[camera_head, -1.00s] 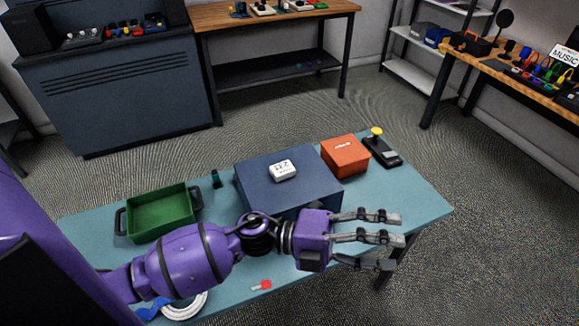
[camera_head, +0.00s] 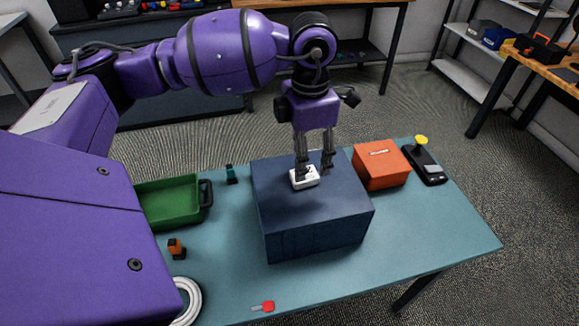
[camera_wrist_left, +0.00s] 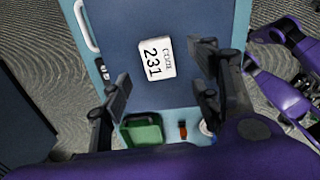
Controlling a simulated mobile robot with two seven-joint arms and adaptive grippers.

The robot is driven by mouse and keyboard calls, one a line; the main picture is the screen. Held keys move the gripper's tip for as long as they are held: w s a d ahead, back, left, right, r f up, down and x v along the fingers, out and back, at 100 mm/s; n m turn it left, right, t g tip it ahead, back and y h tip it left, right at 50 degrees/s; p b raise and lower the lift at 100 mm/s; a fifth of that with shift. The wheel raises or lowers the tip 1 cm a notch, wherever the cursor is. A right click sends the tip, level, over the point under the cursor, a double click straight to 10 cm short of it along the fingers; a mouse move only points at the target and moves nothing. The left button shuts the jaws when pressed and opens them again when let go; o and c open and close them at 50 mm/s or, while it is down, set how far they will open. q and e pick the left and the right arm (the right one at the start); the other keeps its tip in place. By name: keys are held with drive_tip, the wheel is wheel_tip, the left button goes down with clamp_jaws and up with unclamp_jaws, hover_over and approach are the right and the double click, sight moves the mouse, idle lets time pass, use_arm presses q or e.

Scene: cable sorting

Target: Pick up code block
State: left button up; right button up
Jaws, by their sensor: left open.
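The code block (camera_head: 309,182) is a small white block lying on top of the dark blue box (camera_head: 315,231). My right gripper does not show clearly.
An orange box (camera_head: 381,167) and a black device with a yellow knob (camera_head: 425,163) stand right of the blue box. A green tray (camera_head: 168,203) is at left. A red-headed key-like piece (camera_head: 266,306) and a white cable coil (camera_head: 188,300) lie at the front of the teal table (camera_head: 420,240).

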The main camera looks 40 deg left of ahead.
use_arm(q)
wheel_tip(320, 180, down, 5)
drive_tip(key=shift+w+a+f, duration=0.1)
drive_tip(key=shift+w, duration=0.05)
drive_tip(key=c, duration=1.3)
drive_tip(key=shift+o, duration=0.2)
